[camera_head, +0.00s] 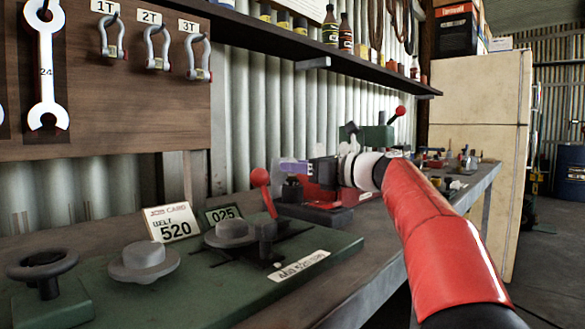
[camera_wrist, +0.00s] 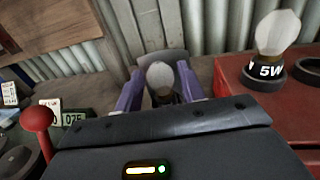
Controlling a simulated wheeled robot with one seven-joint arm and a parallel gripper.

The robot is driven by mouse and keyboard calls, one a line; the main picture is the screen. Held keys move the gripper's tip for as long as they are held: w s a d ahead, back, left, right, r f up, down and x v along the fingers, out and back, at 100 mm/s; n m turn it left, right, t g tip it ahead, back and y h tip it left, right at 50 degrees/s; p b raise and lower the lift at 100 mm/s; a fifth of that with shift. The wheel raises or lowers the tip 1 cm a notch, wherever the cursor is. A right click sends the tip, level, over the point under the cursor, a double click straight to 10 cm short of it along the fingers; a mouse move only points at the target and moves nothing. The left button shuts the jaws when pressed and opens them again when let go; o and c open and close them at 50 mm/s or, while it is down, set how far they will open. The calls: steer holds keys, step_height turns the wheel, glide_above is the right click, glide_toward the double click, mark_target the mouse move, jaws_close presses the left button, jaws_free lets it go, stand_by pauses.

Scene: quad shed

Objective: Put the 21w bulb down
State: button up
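A bulb with a pale glass globe (camera_wrist: 160,75) and a dark base stands upright between the two purple fingers of my gripper (camera_wrist: 161,82) in the wrist view. A narrow gap shows between the fingers and the bulb, so my gripper looks open around it. The bulb's lower end is hidden by the gripper body, and I see no wattage mark on it. In the head view my gripper (camera_head: 299,168) is over the bench beside red equipment. A small black round part (camera_head: 291,188) shows just below the fingers; the globe is not clear there.
A second bulb, marked 5W (camera_wrist: 275,45), stands on a red box (camera_wrist: 235,82) to the right, beside a dark ring. A green board (camera_head: 210,285) with grey discs, a red-knobbed lever (camera_head: 261,178) and a 520 card (camera_head: 174,225) lie to the left. A shelf (camera_head: 300,50) runs above.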

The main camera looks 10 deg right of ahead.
steer(key=v, duration=1)
steer(key=shift+s+d, duration=0.1)
